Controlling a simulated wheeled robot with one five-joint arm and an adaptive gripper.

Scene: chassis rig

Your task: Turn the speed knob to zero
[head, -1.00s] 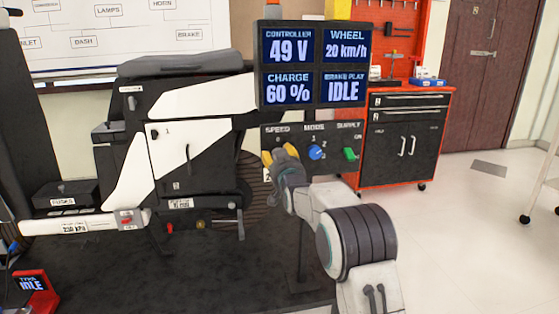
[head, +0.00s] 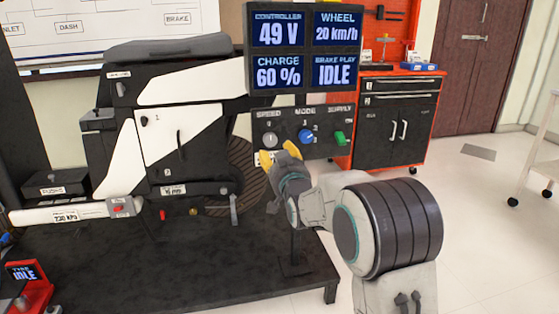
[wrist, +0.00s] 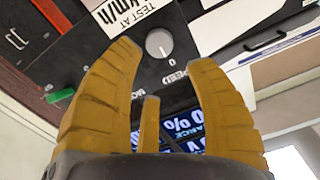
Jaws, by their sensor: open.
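The speed knob (head: 270,140) is a round grey dial on the dark control panel, below the label SPEED and a 0 mark. My gripper (head: 278,153) has yellow fingers spread open and empty, just below the knob in the head view. The fingers look apart from the knob. The display screen (head: 304,46) reads WHEEL 20 km/h, 49 V, 60 % and IDLE.
Right of the speed knob are the blue mode knob (head: 306,136) and the green supply switch (head: 340,138). A white TEST AT card (wrist: 110,20) sits beside the knob. The scooter rig (head: 165,130) stands left; a red-edged cabinet (head: 395,125) stands right.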

